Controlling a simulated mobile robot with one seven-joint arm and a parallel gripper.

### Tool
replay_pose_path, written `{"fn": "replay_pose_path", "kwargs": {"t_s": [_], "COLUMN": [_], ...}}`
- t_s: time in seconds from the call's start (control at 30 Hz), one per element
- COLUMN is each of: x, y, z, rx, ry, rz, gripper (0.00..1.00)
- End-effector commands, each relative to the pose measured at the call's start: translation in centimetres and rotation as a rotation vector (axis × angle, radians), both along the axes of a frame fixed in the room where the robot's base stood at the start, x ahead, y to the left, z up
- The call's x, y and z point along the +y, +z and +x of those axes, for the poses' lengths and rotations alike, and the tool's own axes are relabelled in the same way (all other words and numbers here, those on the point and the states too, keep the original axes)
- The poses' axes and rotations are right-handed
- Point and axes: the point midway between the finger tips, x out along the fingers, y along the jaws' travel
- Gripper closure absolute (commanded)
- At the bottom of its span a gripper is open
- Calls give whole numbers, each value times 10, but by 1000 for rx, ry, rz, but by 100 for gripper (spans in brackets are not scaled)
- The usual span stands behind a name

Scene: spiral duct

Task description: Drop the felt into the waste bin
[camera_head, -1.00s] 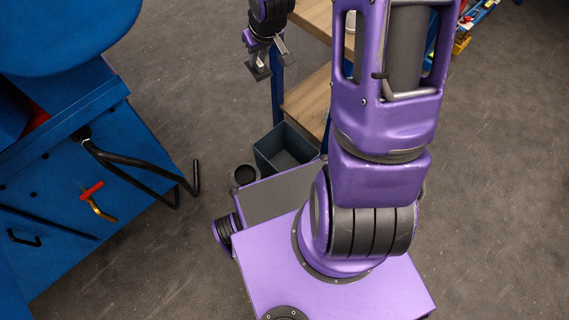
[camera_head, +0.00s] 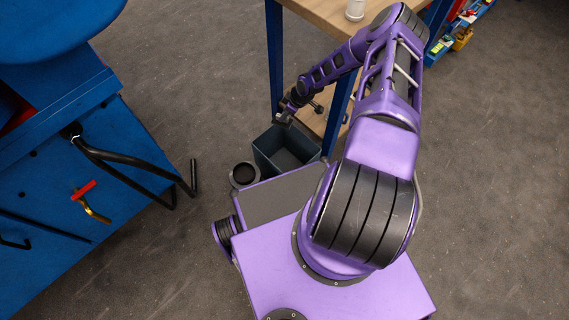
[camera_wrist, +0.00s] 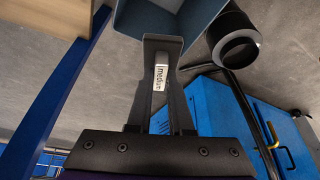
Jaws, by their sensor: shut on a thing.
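The waste bin (camera_head: 262,158), a blue-grey open box, stands on the floor beside a workbench leg. Its rim and wall also show at the top of the wrist view (camera_wrist: 198,22). My gripper (camera_head: 283,119) is just above the bin's far left edge in the head view. In the wrist view my gripper (camera_wrist: 162,45) points towards the bin and is shut on a small piece with a white label reading "medium" (camera_wrist: 161,78), which seems to be the felt. The fingers hide much of it. The felt cannot be made out clearly in the head view.
A black round open container (camera_head: 243,175) stands right beside the bin. The wooden bench (camera_head: 318,12) with blue legs rises behind it, a white bottle (camera_head: 355,9) on top. A blue cabinet (camera_head: 110,150) with black bent tubes is at left. Grey floor lies between.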

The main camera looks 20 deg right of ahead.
Motion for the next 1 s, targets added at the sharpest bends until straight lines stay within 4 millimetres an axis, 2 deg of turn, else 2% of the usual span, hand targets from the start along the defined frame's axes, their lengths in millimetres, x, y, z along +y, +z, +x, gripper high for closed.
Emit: {"fn": "replay_pose_path", "kwargs": {"t_s": [0.03, 0.13, 0.47, 0.8, 1.0], "x": [-1, -4, -4, -5, -5], "y": [-15, -29, -53, -91, -97], "z": [-3, -7, -9, -9, -9], "rx": [1, 0, 1, 0, 0], "ry": [5, 17, 23, 22, 24], "rz": [2, 1, 1, 0, 0], "gripper": [100, 100, 100, 100, 100]}}
